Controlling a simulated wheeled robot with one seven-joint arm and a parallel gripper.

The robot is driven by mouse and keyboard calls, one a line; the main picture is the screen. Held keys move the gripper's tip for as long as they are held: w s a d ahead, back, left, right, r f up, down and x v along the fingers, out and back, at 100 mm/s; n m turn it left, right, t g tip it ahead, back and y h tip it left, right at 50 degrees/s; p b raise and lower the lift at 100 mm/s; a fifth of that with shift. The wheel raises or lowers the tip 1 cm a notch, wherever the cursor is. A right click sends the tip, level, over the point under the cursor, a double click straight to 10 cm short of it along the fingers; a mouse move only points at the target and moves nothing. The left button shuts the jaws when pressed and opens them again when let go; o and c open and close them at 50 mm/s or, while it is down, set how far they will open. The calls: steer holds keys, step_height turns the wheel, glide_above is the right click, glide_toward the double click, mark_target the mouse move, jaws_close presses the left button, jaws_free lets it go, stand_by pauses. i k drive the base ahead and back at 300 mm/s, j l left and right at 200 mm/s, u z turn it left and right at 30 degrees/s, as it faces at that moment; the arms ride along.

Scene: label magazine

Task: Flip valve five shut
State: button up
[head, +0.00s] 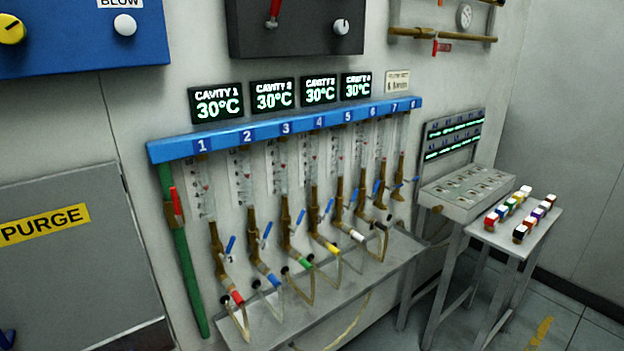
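A blue manifold rail (270,133) on the wall carries numbers 1 to 8, with clear flow tubes and brass valves below. Number five (347,116) is right of the middle. Below it hangs a clear tube, then the brass body of valve five (339,203). Its small blue lever (354,195) stands out to the right, tilted up and to the right, roughly in line with the neighbouring levers. A white-banded hose end (357,237) appears to belong to this valve. Whether the valve is open or shut is too small to tell. My gripper is not in view.
A grey shelf (265,320) and looping hoses lie below the valves. Neighbouring blue levers, such as valve four's (328,207), stand close by. A green pipe with a red lever (174,195) is at left. A small table (545,228) with coloured blocks stands right.

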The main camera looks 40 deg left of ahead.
mark_target(356, 190)
steer(key=i+j+u, duration=0.25)
steer(key=i+j, duration=0.15)
steer(key=i+j+u, duration=0.2)
steer(key=i+j, duration=0.2)
steer(key=i+j+u, duration=0.25)
steer(key=i, duration=0.25)
steer(key=i+j+u, duration=0.25)
steer(key=i, duration=0.25)
steer(key=l+u, duration=0.1)
steer(key=u, duration=0.4)
steer(key=k+u, duration=0.1)
steer(key=u, duration=0.35)
steer(key=l+u, duration=0.1)
steer(key=u, duration=0.4)
steer(key=k, duration=0.05)
